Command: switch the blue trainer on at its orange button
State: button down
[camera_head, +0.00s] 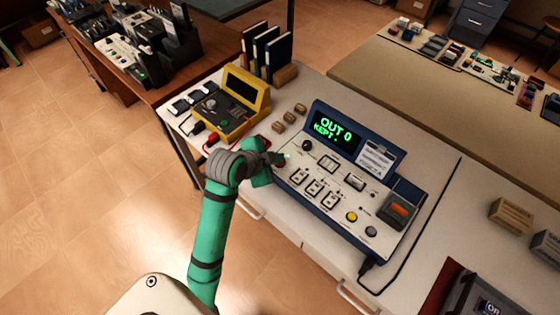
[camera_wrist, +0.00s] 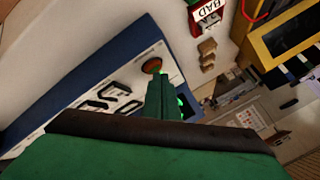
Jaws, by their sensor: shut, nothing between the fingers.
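The blue trainer (camera_head: 415,190) stands on the white bench, its screen (camera_head: 333,131) lit with green "OUT 0 KEPT." Its light panel carries a black knob, several switches, a yellow button (camera_head: 351,216) and a grey button (camera_head: 371,231). An orange rocker (camera_head: 398,210) sits in a dark housing at its right end. In the wrist view a round orange-red button (camera_wrist: 152,65) shows on the panel just beyond my fingertips. My gripper (camera_head: 281,159) is shut and empty over the panel's left end; it also shows in the wrist view (camera_wrist: 164,84). I cannot tell whether it touches the button.
A yellow meter (camera_head: 238,108) with red and black leads stands left of the trainer. Small wooden blocks (camera_head: 279,127) and upright binders (camera_head: 267,52) are behind. A black cable runs around the trainer's right side. Boxes (camera_head: 511,216) lie farther right.

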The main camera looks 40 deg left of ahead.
jog(key=shift+w+r, duration=0.1)
jog(key=shift+r, duration=0.1)
jog(key=shift+r, duration=0.1)
jog(key=shift+w+r, duration=0.2)
jog(key=shift+r, duration=1.15)
jog(key=shift+d+r, duration=0.15)
jog(key=shift+r, duration=0.55)
jog(key=shift+s+a+r, duration=0.1)
jog(key=shift+s+r, duration=0.05)
jog(key=shift+r, duration=0.25)
jog(key=shift+s+a+r, duration=0.1)
jog(key=shift+r, duration=0.4)
jog(key=shift+d, duration=0.1)
jog(key=shift+w, duration=0.15)
